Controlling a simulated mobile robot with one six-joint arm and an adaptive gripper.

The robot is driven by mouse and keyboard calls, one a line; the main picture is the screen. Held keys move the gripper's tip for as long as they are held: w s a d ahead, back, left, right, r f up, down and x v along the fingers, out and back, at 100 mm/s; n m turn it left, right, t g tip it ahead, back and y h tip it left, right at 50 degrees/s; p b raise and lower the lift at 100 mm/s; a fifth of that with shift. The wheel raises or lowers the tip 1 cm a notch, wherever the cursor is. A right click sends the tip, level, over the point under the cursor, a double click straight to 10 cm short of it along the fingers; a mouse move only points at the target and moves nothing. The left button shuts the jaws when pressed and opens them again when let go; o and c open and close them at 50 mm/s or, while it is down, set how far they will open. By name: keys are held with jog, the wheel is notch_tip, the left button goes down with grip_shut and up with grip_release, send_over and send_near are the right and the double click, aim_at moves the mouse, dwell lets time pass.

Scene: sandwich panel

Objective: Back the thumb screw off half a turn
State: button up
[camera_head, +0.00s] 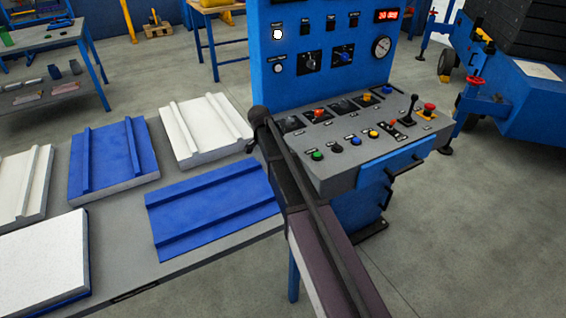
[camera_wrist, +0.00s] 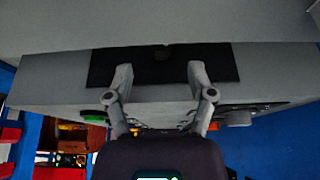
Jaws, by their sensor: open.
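My gripper (camera_wrist: 161,74) is open, with one finger to each side of the knob's line. The gap between them looks empty; I cannot tell whether the fingertips touch the plate. In the head view my arm reaches the left end of the control console (camera_head: 345,180), and I cannot pick out the thumb screw there.
The console top carries several knobs and buttons, a black lever (camera_head: 410,108) and a red mushroom button (camera_head: 429,108). A blue upright panel (camera_head: 268,95) rises behind. Left, a grey table (camera_head: 110,245) holds white and blue panels. Open floor (camera_head: 480,220) lies at right.

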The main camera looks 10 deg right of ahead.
jog(key=shift+b+x, duration=1.7)
jog(key=shift+x, duration=0.45)
grip_shut()
